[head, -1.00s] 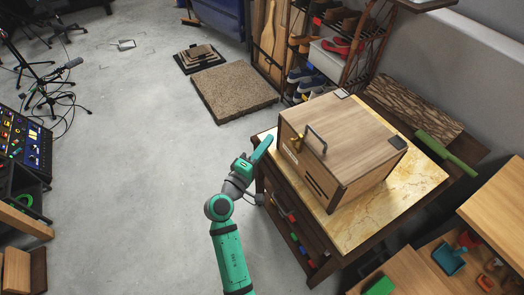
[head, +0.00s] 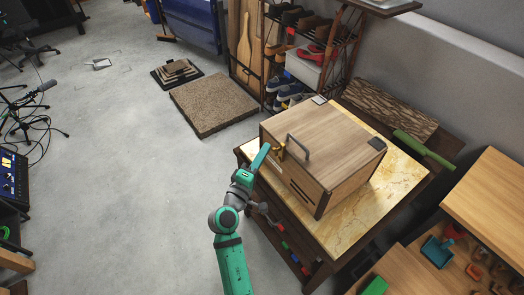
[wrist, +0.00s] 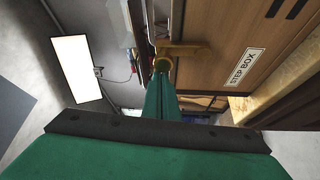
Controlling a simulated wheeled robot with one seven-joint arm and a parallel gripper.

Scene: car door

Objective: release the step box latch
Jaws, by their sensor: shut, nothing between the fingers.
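The wooden step box (head: 322,147) sits on a marble-topped cabinet, with a dark bar handle (head: 298,147) at its front top edge. The brass latch (head: 279,151) is on the box's front face near the left corner. In the wrist view the brass latch (wrist: 186,50) lies across the wooden face, above the "STEP BOX" label (wrist: 247,67). My green gripper (head: 262,158) is shut and empty, its tips close to the latch. In the wrist view the shut fingers (wrist: 162,68) end right beside the latch; I cannot tell whether they touch it.
The marble cabinet top (head: 345,230) surrounds the box. A shoe rack (head: 305,50) stands behind it. A wooden bench with small tools (head: 440,250) is at the lower right. Open grey floor (head: 130,190) lies to the left.

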